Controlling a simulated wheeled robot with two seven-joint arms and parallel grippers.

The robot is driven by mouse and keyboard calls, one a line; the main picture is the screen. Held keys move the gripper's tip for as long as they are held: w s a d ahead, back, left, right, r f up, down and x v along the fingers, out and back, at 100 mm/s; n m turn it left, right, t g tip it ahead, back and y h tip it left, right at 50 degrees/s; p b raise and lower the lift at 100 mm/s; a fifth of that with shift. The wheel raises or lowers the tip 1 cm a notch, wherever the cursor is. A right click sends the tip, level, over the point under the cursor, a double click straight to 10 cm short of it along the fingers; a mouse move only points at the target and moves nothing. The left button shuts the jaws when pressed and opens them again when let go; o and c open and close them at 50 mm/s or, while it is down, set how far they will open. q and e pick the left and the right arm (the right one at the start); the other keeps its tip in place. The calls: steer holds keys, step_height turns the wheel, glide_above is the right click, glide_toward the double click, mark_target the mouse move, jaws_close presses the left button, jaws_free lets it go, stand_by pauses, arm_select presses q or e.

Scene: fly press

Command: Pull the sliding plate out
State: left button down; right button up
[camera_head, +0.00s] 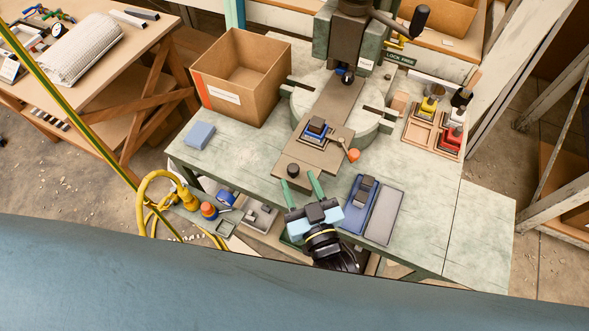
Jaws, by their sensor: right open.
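The sliding plate (328,148) is a flat brown plate that runs from under the press head (346,55) toward the front of the bench. A dark round knob (292,170) stands at its near end. A blue fixture with a dark block (316,130) sits on the plate. My right gripper (297,177) is open, its two green fingers pointing at the near end of the plate. The knob is at the fingertips, roughly between them; I cannot tell whether they touch it. My left gripper is not in view.
An orange-tipped lever (353,155) is beside the plate. A blue tray with a dark block (360,200) and a grey tray (384,216) lie right of my gripper. A cardboard box (243,80) and a blue block (200,135) stand left. A wooden stamp rack (423,140) stands right.

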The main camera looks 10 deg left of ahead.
steer(key=v, duration=0.9)
steer(key=s+d+f+g+h+b, duration=0.1)
steer(key=s+d+f+g, duration=0.15)
steer(key=f, duration=0.65)
steer(key=s+d+f+g+h+b, duration=0.15)
steer(key=d+f, duration=0.25)
steer(key=f, duration=0.5)
steer(key=s+d+f+g+h+b, duration=0.2)
steer(key=d+f+g, duration=0.1)
steer(key=f, duration=0.6)
steer(key=s+d+f+m+g+h+b, duration=0.3)
steer(key=s+d+f+g, duration=0.4)
steer(key=s+d+f, duration=0.8)
steer(key=s+f+h, duration=0.1)
steer(key=s+f, duration=0.2)
steer(key=shift+s+d+f+g+b, duration=0.15)
steer(key=shift+d+f+g+b, duration=0.15)
steer(key=shift+f+g+b, duration=0.1)
